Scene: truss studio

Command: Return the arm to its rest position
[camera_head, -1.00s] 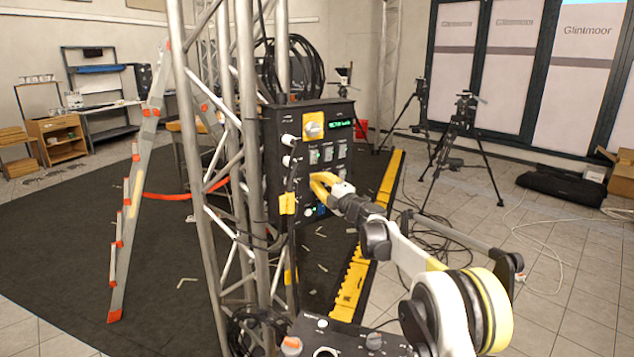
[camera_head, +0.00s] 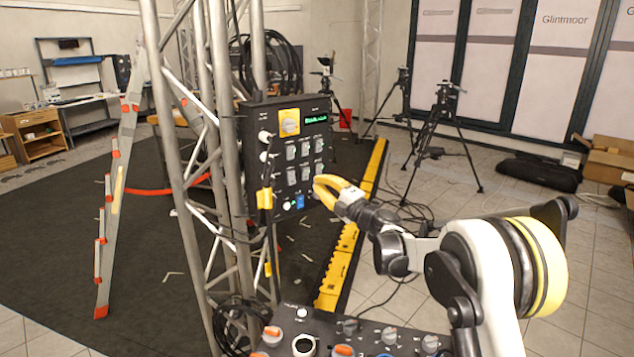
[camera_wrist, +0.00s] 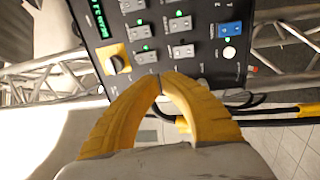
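My gripper (camera_head: 328,189) has yellow fingers and is in front of the lower right part of a black control panel (camera_head: 258,148) fixed to the truss. In the wrist view the two yellow fingers (camera_wrist: 158,82) meet at their tips, with nothing visible between them. The panel shows there too, with a yellow-plated knob (camera_wrist: 115,60), several grey switches with green lights, and a blue switch (camera_wrist: 230,29). A gap seems to lie between the fingertips and the panel. My arm reaches from the right, bent at the elbow.
A second control box (camera_head: 330,335) with knobs stands low in front, below my arm. The metal truss (camera_head: 215,120) and a ladder (camera_head: 118,200) stand left. Tripods (camera_head: 440,130) stand behind on the right. A yellow-edged cable ramp (camera_head: 350,235) crosses the floor.

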